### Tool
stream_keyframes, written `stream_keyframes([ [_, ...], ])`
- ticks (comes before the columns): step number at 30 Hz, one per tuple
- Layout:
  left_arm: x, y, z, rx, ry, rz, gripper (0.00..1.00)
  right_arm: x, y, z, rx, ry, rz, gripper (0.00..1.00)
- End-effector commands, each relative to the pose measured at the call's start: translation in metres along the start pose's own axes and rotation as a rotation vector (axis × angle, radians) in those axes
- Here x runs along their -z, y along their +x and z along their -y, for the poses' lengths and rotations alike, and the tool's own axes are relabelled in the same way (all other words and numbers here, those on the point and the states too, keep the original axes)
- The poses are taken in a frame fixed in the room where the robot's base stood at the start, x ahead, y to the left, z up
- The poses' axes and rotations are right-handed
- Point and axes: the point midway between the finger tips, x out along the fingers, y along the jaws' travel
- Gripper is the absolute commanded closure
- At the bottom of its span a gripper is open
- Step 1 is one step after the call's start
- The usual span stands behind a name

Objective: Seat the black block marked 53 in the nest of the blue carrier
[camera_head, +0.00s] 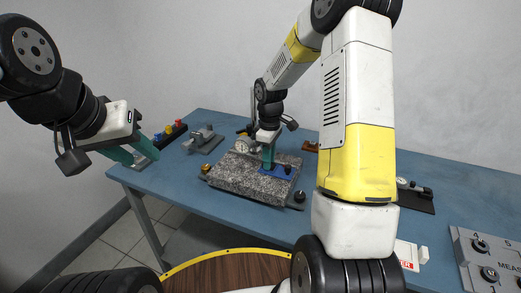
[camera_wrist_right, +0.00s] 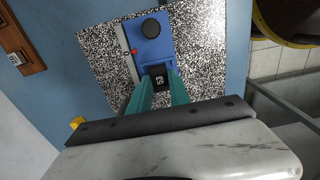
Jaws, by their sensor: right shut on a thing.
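The black block marked 53 (camera_wrist_right: 159,82) shows in the right wrist view between the teal fingers of my right gripper (camera_wrist_right: 160,88), which is shut on it. The block is at the near end of the blue carrier (camera_wrist_right: 153,52), at its nest. I cannot tell whether it is fully down in it. In the head view my right gripper (camera_head: 268,164) points down over the blue carrier (camera_head: 283,173); the block is hidden there. My left gripper (camera_head: 132,155) is open and empty, beyond the table's left edge.
The granite plate (camera_head: 240,179) sits on the blue table (camera_head: 215,127), with a round dial beside my right gripper. A grey fixture (camera_head: 202,138) and a rack with coloured pieces (camera_head: 170,131) stand at left. A grey panel (camera_head: 490,262) is at right.

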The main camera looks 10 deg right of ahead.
Motion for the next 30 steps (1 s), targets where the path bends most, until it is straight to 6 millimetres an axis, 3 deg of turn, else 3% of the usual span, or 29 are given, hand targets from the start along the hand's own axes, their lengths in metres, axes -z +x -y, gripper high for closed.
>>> stream_keyframes([
  [8, 0.0000, 0.0000, 0.0000, 0.000, 0.000, 0.000, 0.62, 0.0001, 0.0024, 0.0001, 0.000, 0.000, 0.000, 1.00],
  [9, 0.0000, 0.0000, 0.0000, 0.000, 0.000, 0.000, 0.62, 0.0001, 0.0022, 0.0001, 0.000, 0.000, 0.000, 0.69],
  [12, 0.0000, 0.0000, 0.0000, 0.000, 0.000, 0.000, 0.62, 0.0001, 0.0022, 0.0001, 0.000, 0.000, 0.000, 0.52],
  [18, 0.0000, 0.0000, 0.0000, 0.000, 0.000, 0.000, 0.62, 0.0001, 0.0021, 0.0000, 0.000, 0.000, 0.000, 0.52],
  [23, 0.0000, 0.0000, 0.0000, 0.000, 0.000, 0.000, 0.62, 0.0000, 0.0022, 0.0001, 0.000, 0.000, 0.000, 0.73],
  [30, 0.0000, 0.0000, 0.0000, 0.000, 0.000, 0.000, 0.62, 0.0000, 0.0021, 0.0000, 0.000, 0.000, 0.000, 0.75],
])
